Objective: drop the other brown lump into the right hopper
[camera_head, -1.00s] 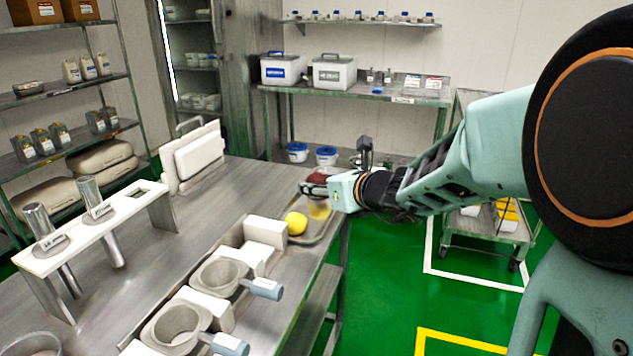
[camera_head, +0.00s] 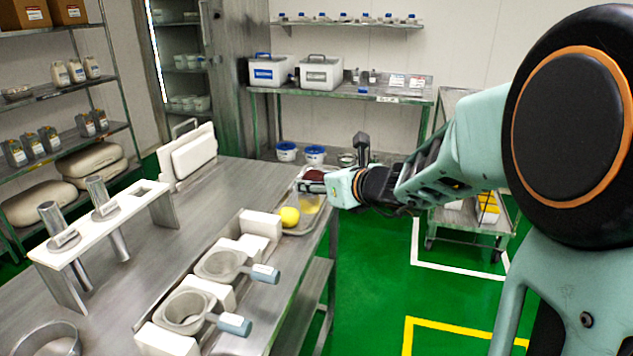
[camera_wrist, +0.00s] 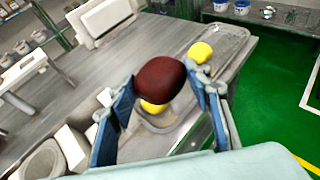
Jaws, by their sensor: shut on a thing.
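The brown lump (camera_wrist: 147,80) is between the fingers of my gripper (camera_wrist: 165,105) in the wrist view, held above the metal tray. In the head view the lump (camera_head: 313,175) shows at the tip of my gripper (camera_head: 322,186), over the tray's far part. My gripper is shut on it. Two grey hopper-like vessels with blue-grey handles sit on the table: a farther one (camera_head: 221,264) and a nearer one (camera_head: 186,311). I cannot tell which is the right hopper. The visible part of the farther vessel looks empty.
A metal tray (camera_wrist: 232,42) at the table edge holds two yellow lumps (camera_head: 289,216) (camera_wrist: 200,52). White blocks (camera_head: 261,223) stand between tray and vessels. A white stand (camera_head: 125,222) with metal tubes is at left. Bare steel table (camera_head: 215,195) lies between.

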